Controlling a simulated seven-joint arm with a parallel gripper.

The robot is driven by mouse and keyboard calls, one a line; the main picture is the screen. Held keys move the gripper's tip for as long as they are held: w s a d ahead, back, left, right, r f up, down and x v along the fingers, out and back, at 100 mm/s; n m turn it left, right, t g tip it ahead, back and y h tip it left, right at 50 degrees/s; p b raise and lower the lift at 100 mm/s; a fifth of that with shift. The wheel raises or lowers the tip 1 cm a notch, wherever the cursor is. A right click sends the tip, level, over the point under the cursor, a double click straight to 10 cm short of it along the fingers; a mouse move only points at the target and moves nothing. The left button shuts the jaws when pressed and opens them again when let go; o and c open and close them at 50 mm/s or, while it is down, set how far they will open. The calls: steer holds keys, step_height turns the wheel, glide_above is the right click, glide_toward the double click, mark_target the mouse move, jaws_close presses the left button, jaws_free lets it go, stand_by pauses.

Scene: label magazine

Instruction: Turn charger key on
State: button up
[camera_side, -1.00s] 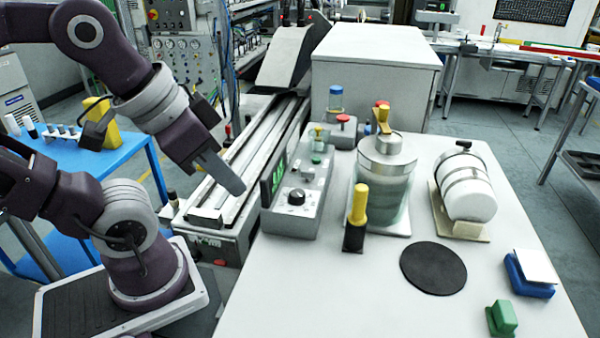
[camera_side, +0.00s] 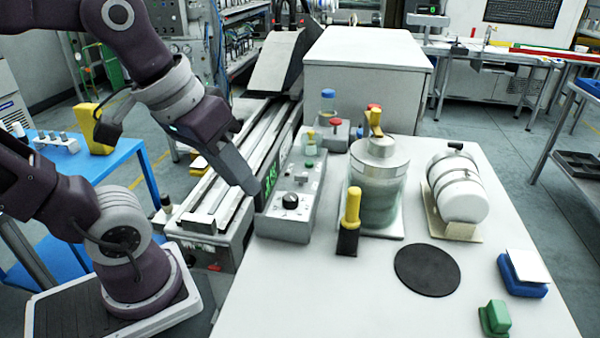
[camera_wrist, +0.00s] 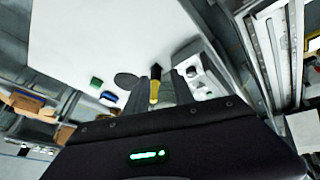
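A grey control box (camera_side: 283,222) stands at the table's left edge in the side view. It has a black round knob (camera_side: 290,201), small switches and a green lit display (camera_side: 270,180). I cannot tell which part is the charger key. My gripper (camera_side: 252,190) points down beside the display, at the box's left, apparently clear of the knob. Its fingers are seen edge-on, so their gap is hidden. The wrist view shows the box (camera_wrist: 200,80) to the right of the grey fingers (camera_wrist: 176,88). Nothing is seen held.
A yellow-handled tool (camera_side: 350,220) stands right of the box, near a glass vessel (camera_side: 378,195) with a metal lid. A red button box (camera_side: 335,130) is behind. A conveyor rail (camera_side: 215,195) runs left.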

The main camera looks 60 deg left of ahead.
steer(key=w+a+f+n+g+h, duration=0.15)
steer(key=w+a+n, duration=0.35)
steer(key=w+n, duration=0.55)
steer(key=n+h, duration=0.1)
steer(key=n, duration=1.2)
glide_toward(301, 175)
steer(key=f, duration=0.1)
steer(key=shift+n, duration=0.25)
steer(key=x, duration=0.7)
steer(key=shift+w+r, duration=0.1)
steer(key=shift+w, duration=0.05)
steer(key=shift+w+f, duration=0.1)
steer(key=shift+f, duration=0.15)
jaws_close()
